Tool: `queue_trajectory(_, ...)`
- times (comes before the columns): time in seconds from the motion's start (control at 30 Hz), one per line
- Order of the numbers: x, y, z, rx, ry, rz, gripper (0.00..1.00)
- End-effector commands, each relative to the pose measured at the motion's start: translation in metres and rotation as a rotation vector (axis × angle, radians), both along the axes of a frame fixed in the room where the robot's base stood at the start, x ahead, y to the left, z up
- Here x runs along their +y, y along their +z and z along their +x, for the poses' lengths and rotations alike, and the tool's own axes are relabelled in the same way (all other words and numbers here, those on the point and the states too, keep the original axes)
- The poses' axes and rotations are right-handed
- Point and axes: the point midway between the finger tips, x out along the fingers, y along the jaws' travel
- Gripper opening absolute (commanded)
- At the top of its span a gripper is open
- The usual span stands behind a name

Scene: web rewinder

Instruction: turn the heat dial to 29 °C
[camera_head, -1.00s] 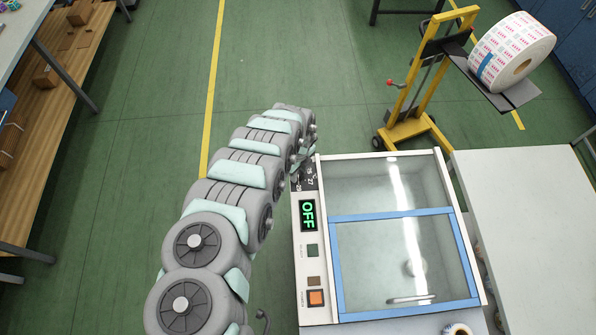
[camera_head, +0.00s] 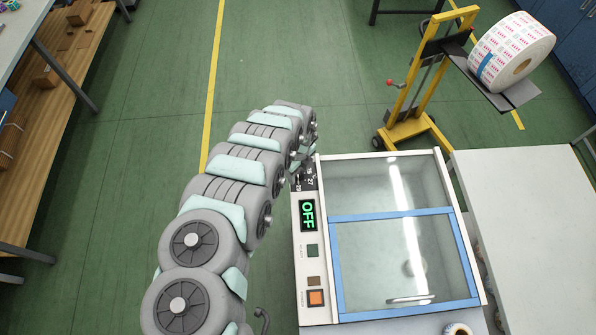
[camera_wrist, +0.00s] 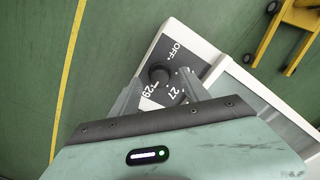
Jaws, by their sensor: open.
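The heat dial (camera_wrist: 159,75) is a dark round knob on a black scale plate with white marks OFF, 27 and 29 in the wrist view. My gripper (camera_wrist: 162,78) is open, with one finger on each side of the knob; I cannot tell whether they touch it. The direction of the knob's pointer is not clear. In the head view the scale plate (camera_head: 309,178) shows at the machine's upper left corner, partly hidden by my arm, and the knob cannot be made out. The green display (camera_head: 307,215) reads OFF.
Below the display are a green button (camera_head: 312,250) and an orange lit switch (camera_head: 316,298). A clear, blue-framed cover (camera_head: 392,217) lies right of the panel. A yellow lift (camera_head: 410,110) holding a printed roll (camera_head: 512,52) stands behind.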

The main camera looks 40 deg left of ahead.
Motion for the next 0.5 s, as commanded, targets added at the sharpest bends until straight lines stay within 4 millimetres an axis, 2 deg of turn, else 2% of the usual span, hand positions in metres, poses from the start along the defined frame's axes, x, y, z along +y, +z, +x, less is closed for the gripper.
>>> queue_trajectory(0.5, 0.004, 0.076, -0.001, -0.001, 0.002, 0.007, 0.54)
